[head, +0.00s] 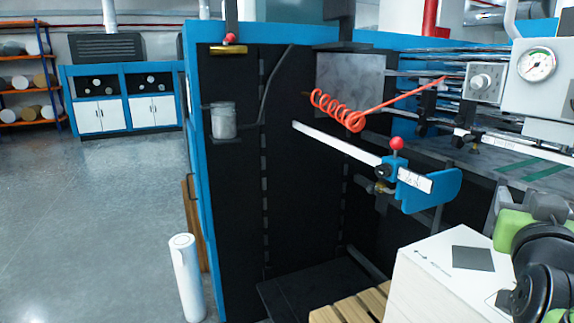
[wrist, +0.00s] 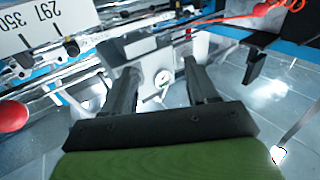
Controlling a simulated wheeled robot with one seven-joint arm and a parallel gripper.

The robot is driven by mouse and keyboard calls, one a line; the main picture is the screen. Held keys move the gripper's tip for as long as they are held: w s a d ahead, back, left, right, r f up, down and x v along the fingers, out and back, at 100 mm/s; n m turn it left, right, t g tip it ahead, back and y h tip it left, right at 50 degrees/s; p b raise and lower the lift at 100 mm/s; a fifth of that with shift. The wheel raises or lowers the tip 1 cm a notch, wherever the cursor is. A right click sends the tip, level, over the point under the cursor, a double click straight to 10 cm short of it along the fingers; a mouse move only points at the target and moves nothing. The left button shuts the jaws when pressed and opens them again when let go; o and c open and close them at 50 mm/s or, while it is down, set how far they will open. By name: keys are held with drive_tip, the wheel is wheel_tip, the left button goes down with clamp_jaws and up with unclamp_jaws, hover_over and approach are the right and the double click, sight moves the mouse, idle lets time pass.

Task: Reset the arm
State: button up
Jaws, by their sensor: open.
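My gripper (wrist: 162,78) shows in the wrist view with its two dark fingers spread apart and nothing between them. Behind the gap, at a distance, is the machine's grey control box with a round white gauge (wrist: 162,77). In the head view, black and green parts of my arm (head: 545,255) show at the lower right edge, beside a white box. The gripper's fingers cannot be made out in the head view.
A blue-framed black machine (head: 230,170) fills the middle. A ruler bar with a red knob (head: 397,143) and a coiled orange hose (head: 340,110) stick out. A white box (head: 450,275) stands near my arm. A white roll (head: 186,278) stands on the floor, which is open at left.

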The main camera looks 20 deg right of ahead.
drive_tip(key=w+a+f+n+g+y, duration=0.1)
drive_tip(key=w+a+f+n+y, duration=0.15)
drive_tip(key=a+f+y, duration=0.4)
drive_tip(key=w+a+f+n+y, duration=0.1)
drive_tip(key=a+f+n+y, duration=0.2)
drive_tip(key=a+f, duration=0.65)
drive_tip(key=s+a+f+n+g+y, duration=0.4)
drive_tip(key=s+a+f, duration=0.4)
drive_tip(key=a, duration=0.4)
wheel_tip(320, 180, up, 16)
drive_tip(key=s+g+p, duration=0.2)
drive_tip(key=p, duration=1.4)
drive_tip(key=shift+a+f, duration=0.2)
drive_tip(key=shift+a, duration=0.15)
drive_tip(key=shift+m, duration=0.25)
